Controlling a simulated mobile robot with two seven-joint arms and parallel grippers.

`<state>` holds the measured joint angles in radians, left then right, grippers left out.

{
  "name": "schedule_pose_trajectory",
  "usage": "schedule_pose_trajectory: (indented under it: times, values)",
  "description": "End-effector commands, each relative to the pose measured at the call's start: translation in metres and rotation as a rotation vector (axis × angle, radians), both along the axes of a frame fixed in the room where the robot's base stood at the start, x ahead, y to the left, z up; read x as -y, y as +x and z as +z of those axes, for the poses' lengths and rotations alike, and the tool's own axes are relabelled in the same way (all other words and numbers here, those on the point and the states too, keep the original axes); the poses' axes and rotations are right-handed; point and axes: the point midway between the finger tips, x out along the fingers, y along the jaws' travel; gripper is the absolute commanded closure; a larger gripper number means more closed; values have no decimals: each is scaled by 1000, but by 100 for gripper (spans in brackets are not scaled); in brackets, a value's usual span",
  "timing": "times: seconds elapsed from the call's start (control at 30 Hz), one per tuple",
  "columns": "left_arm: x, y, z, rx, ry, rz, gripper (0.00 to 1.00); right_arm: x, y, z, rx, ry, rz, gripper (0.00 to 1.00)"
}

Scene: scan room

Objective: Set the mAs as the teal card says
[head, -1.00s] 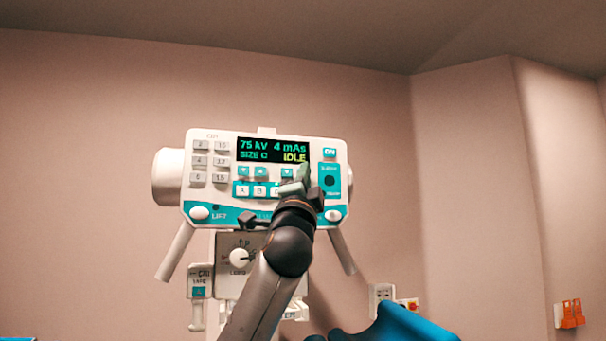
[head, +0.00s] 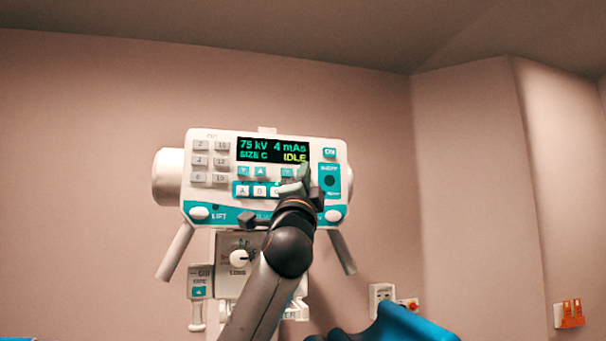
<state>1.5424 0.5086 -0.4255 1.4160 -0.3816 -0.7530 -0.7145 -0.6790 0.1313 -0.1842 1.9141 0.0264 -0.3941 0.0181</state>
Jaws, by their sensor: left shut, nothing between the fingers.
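The white and teal control panel (head: 226,205) faces me at the centre left. Its display (head: 273,150) reads 75 kV, 4 mAs, SIZE C and IDLE. Under the display are teal arrow keys (head: 260,171) and lettered keys (head: 242,189). My left gripper (head: 303,172) is shut and empty, its tip in front of the arrow keys under the mAs reading. It hides part of those keys, and I cannot tell whether it touches one. I see no teal card that I can make out. My right gripper is not in view.
Grey number keys (head: 200,161) line the panel's left side. A teal switch block (head: 330,180) sits just right of my gripper. A knob (head: 239,258) is below the panel. A blue shape (head: 405,325) is at the bottom. Wall sockets (head: 381,294) are low on the right.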

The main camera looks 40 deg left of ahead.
Motion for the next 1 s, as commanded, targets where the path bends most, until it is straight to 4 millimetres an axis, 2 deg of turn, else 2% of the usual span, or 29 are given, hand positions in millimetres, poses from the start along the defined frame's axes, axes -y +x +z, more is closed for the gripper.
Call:
schedule_pose_trajectory:
  times: [1.0]
  values:
    - [-7,6,0,0,-1,1,100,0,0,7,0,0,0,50]
